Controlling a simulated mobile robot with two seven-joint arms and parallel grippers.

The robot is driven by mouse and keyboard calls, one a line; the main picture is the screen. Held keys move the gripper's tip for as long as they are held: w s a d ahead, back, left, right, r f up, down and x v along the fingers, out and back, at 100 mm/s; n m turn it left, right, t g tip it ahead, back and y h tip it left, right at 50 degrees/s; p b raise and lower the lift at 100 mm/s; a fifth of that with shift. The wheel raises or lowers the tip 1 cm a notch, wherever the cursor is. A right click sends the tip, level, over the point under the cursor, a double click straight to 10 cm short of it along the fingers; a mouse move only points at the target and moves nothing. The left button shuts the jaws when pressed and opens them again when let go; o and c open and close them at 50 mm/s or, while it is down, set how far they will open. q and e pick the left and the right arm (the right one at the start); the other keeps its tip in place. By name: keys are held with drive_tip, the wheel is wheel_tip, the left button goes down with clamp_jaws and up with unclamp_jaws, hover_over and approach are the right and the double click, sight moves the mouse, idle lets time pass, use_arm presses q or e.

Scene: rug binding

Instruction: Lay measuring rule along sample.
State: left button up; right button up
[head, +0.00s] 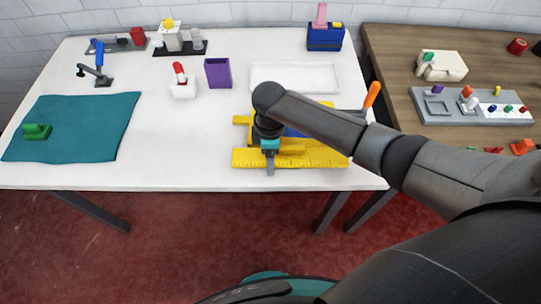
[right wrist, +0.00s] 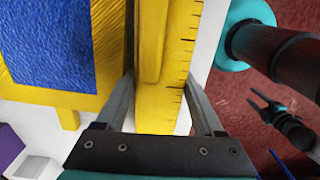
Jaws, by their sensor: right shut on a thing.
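The measuring rule (head: 315,158) is a long yellow strip with black tick marks, near the table's front edge. My right gripper (head: 270,172) is shut on it; in the right wrist view the rule (right wrist: 178,60) runs between the two fingers. The sample is a blue piece with a yellow border (right wrist: 108,60), just beside the rule's long edge. In the head view my right arm covers much of the sample (head: 292,132). I cannot tell whether rule and sample touch. My left gripper (right wrist: 257,103) hangs over the floor, its fingers apart and empty.
A white tray (head: 331,76) lies behind the sample, and an orange-handled tool (head: 372,95) is to its right. A purple cup (head: 218,73) and a white holder (head: 183,90) stand further left. A teal mat (head: 85,120) bears a green object (head: 37,131). The white table is clear between.

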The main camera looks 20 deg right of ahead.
drive_tip(key=shift+s+f, duration=0.25)
drive_tip(key=shift+f, duration=0.15)
drive_tip(key=o, duration=1.2)
drive_tip(key=shift+s+f, duration=0.1)
drive_tip(key=shift+o, duration=0.2)
wheel_tip(320, 180, up, 14)
drive_tip(key=w+p, duration=0.1)
drive_tip(key=p, duration=0.2)
drive_tip(key=shift+f, duration=0.25)
